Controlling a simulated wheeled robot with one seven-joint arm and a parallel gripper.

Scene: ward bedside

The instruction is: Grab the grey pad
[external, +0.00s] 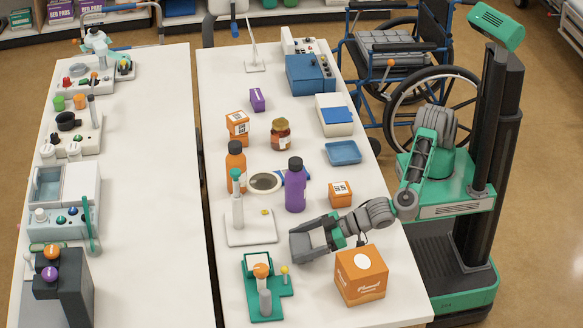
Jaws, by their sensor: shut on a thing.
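My gripper (328,240) is low over the near part of the right-hand white table, reaching in from the right. It is shut on a dark grey block-like thing, which looks like the grey pad (306,246). The pad sits at the gripper's tip, just left of the orange box and right of the green-based stand. The fingertips are small and partly hidden against it. I cannot tell whether the pad touches the table.
An orange box (361,275) stands close beside my gripper. A green stand (284,262), a purple bottle (295,188), a smaller orange box (341,193) and a blue tray (343,153) are nearby. A wheelchair (400,75) stands behind. The table's front right corner is bare.

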